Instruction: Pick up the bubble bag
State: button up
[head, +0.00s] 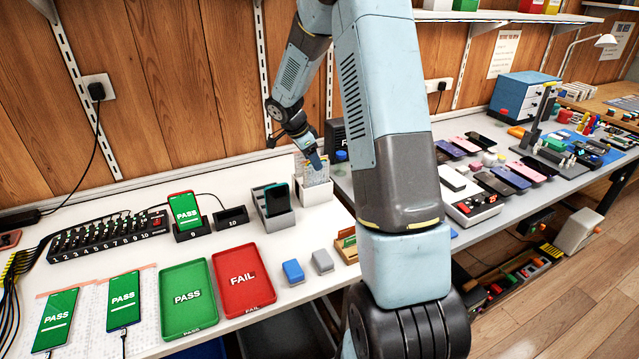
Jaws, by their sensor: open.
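A pale upright stack that looks like bubble bags (311,172) stands in a white holder (316,194) at the back of the white table, right of the middle. My own arm hides the area to the right of the holder.
A grey stand (277,221) with a dark phone is left of the holder. A green PASS tray (187,328) and a red FAIL tray (245,309) lie in front. Blue (293,271) and grey (322,261) blocks sit nearby. The wooden wall (215,75) is close behind.

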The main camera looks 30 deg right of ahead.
aim_at(316, 182)
jog(key=x, duration=0.4)
jog(key=shift+d+f, duration=0.2)
jog(key=shift+d, duration=0.1)
jog(key=shift+c, duration=0.3)
grip_shut()
